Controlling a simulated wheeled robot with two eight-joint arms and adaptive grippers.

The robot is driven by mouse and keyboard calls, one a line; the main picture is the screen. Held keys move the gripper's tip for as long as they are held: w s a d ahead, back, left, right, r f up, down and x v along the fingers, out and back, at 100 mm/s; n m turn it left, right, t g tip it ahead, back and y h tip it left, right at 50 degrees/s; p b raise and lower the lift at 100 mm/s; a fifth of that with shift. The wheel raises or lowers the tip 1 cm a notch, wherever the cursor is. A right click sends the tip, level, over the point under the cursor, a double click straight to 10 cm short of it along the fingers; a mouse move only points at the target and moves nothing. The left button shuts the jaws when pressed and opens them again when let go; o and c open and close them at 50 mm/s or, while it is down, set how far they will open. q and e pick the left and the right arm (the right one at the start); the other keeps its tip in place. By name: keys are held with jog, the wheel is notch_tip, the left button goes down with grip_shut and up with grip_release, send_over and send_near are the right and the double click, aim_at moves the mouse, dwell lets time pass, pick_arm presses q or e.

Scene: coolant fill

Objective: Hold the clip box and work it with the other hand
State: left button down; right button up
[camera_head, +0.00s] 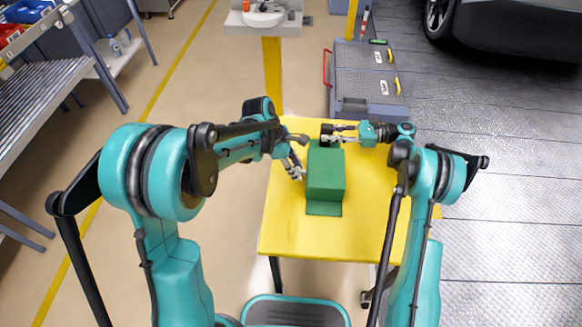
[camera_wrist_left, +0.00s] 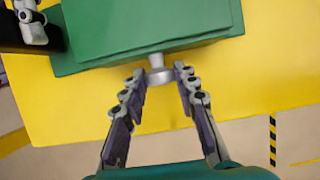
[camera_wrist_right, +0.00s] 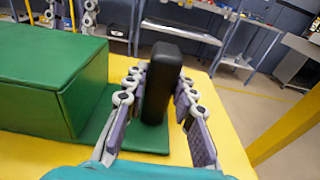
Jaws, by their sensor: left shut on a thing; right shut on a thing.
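The clip box is a green block (camera_head: 326,172) on a thin green base plate (camera_head: 324,208) on the yellow table. A silver knob (camera_wrist_left: 158,68) sticks out from its side, hidden in the head view. My left gripper (camera_head: 297,168) is at the box's left side, its fingertips closed around the knob; they also show in the left wrist view (camera_wrist_left: 161,80). A black upright block (camera_wrist_right: 162,80) stands on the base plate at the box's far end. My right gripper (camera_head: 328,134) is shut on it, one finger on each side, as the right wrist view (camera_wrist_right: 158,88) shows.
The yellow table (camera_head: 285,230) is bare around the base plate. A grey toolbox (camera_head: 370,80) stands beyond it. A grey rack (camera_head: 50,100) is at the far left, and a dark car (camera_head: 500,30) is at the top right.

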pick_arm(q)
jog(key=c, duration=1.2)
grip_release()
jog(key=shift+d, duration=0.1)
pick_arm(e)
jog(key=shift+a, duration=0.1)
pick_arm(q)
jog(key=shift+o, duration=0.2)
jog(key=v, duration=1.2)
pick_arm(e)
jog(key=o, duration=1.1)
